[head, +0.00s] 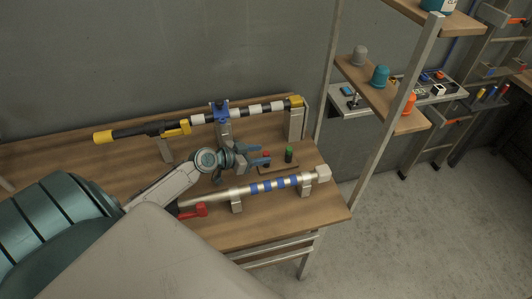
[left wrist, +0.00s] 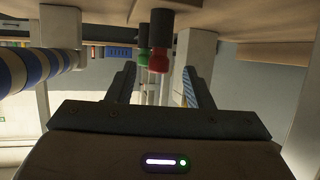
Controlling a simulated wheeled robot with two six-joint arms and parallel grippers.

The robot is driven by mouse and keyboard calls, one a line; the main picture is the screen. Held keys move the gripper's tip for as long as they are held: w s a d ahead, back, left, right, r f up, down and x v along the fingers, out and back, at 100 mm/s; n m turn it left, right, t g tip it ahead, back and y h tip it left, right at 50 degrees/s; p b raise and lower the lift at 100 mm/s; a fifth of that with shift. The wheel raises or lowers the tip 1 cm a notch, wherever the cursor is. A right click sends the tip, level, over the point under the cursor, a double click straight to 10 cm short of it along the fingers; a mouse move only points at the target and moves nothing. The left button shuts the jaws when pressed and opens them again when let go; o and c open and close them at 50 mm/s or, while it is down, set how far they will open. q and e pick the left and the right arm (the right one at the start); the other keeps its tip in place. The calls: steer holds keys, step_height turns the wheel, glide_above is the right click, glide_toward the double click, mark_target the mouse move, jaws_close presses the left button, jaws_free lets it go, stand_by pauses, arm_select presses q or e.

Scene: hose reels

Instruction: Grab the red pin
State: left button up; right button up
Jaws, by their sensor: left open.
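The red pin (head: 266,154) has a red cap on a dark body and stands beside a green-capped pin (head: 289,154) on a small wooden base (head: 280,169). My left gripper (head: 262,160) is open at the red pin, with its blue-lined fingers close around it in the head view. In the left wrist view, which shows the table upside down, the red pin (left wrist: 159,58) lies between the lines of the two open fingers (left wrist: 158,78). The green pin (left wrist: 142,55) is just left of it there. I cannot tell whether a finger touches the red pin. My right gripper is not in view.
A blue-banded rod (head: 272,185) with a red handle (head: 201,210) rests on supports in front. A black-and-white striped rod (head: 255,110) with yellow parts rests behind. Both are close to my left arm on the wooden table (head: 270,225). A shelf post (head: 395,115) stands at right.

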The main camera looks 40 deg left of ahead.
mark_target(264, 154)
arm_select(q)
steer(key=shift+p+x, duration=0.5)
steer(key=shift+x, duration=1.05)
steer(key=shift+d, duration=0.1)
jaws_close()
